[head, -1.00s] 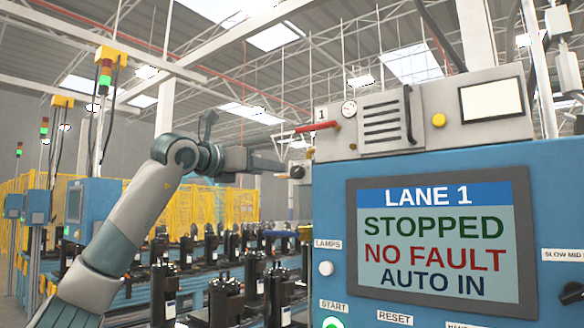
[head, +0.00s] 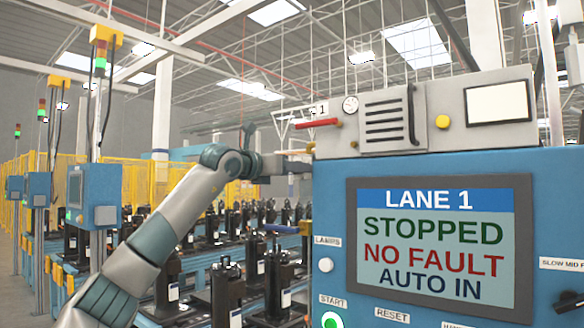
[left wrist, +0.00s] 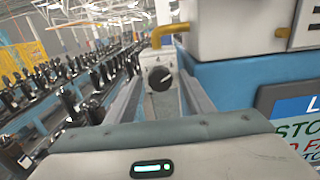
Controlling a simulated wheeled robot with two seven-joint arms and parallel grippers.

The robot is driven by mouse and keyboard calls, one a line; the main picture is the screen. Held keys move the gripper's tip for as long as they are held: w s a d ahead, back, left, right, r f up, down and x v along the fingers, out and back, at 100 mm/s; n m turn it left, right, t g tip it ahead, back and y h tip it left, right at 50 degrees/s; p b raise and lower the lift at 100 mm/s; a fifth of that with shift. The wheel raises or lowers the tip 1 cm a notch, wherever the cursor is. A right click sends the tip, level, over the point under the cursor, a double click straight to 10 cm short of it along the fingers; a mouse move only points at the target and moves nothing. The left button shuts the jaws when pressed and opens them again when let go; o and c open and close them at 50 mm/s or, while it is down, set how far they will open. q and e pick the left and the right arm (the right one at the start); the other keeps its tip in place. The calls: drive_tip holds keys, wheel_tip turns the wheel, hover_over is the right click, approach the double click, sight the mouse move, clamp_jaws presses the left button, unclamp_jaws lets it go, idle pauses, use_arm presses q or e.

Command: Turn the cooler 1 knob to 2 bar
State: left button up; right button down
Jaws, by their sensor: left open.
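The cooler 1 knob (left wrist: 160,77) is a round black dial with a pale mark, on the face of a light grey box (left wrist: 151,64) under a yellow pipe. I cannot read any scale. In the left wrist view my left gripper (left wrist: 161,92) is open, its two grey fingers pointing at the box with the knob showing between them. I cannot tell whether they touch it. In the head view my left arm reaches to the cabinet's left edge, and the knob is not clearly visible there. My right gripper is in neither view.
The blue control cabinet (head: 333,200) stands close on the right, with a screen (head: 435,245) reading stopped, no fault. A red handle (head: 318,123) and a gauge (head: 350,104) are on top. Rows of black compressors (head: 227,290) stand behind my left arm.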

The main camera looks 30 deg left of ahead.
use_arm(q)
drive_tip(key=c, duration=1)
drive_tip(key=shift+c, duration=0.2)
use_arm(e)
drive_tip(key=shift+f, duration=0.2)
